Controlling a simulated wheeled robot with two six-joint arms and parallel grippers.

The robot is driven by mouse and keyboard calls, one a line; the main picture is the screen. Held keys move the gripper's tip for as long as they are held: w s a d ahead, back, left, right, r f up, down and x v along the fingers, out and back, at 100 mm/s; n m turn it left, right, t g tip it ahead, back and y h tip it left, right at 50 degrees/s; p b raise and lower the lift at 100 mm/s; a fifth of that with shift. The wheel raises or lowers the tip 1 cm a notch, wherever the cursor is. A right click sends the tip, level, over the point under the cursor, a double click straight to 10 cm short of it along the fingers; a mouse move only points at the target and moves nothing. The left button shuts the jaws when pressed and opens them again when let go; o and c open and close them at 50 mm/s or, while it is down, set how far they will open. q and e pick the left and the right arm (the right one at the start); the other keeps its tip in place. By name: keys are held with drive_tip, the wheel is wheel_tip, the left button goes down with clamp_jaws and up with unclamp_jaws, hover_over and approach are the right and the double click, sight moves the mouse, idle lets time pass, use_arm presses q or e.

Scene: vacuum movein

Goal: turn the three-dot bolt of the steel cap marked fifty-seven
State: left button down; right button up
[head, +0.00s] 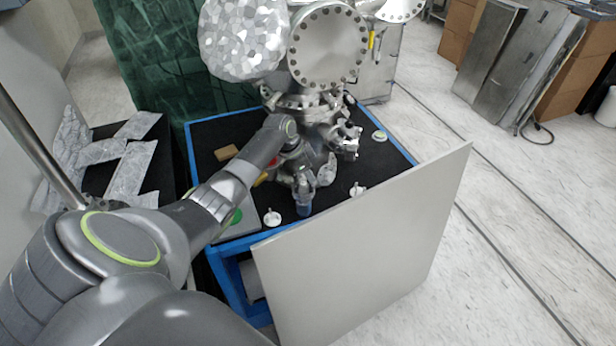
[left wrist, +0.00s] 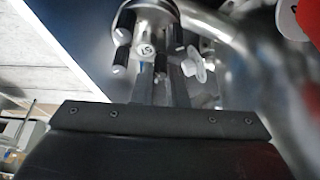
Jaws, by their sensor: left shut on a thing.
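The steel cap (left wrist: 147,36) marked 57 is at the top centre of the left wrist view, with several black bolts around its edge. My left gripper (left wrist: 161,78) is shut at the cap's near edge, its two fingers on either side of a black bolt (left wrist: 160,62). I cannot make out dots on this bolt, so I cannot tell whether it is the three-dot one. In the head view my left arm reaches into the steel chamber assembly (head: 305,104), and the fingertips and the cap's number are not clear there. My right gripper is not in view.
A blue-edged cart (head: 203,124) with a black top carries the assembly. A large pale panel (head: 365,250) stands along its near right side. White knobbed pieces (head: 271,217) lie near the front. A blurred steel tube (left wrist: 235,38) passes close on the right in the wrist view.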

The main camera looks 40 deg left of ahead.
use_arm(q)
drive_tip(key=shift+m+b, duration=0.45)
drive_tip(key=shift+m, duration=0.25)
drive_tip(key=shift+w, duration=0.1)
drive_tip(key=c, duration=1.4)
unclamp_jaws()
drive_tip(key=shift+g, duration=0.3)
drive_tip(key=shift+c, duration=0.2)
drive_tip(key=b+v, duration=0.1)
drive_tip(key=v, duration=0.5)
drive_tip(key=shift+a+b, duration=0.25)
drive_tip(key=shift+b, duration=0.1)
drive_tip(key=shift+s+a+r, duration=0.1)
drive_tip(key=shift+s+r, duration=0.15)
drive_tip(key=shift+r, duration=0.45)
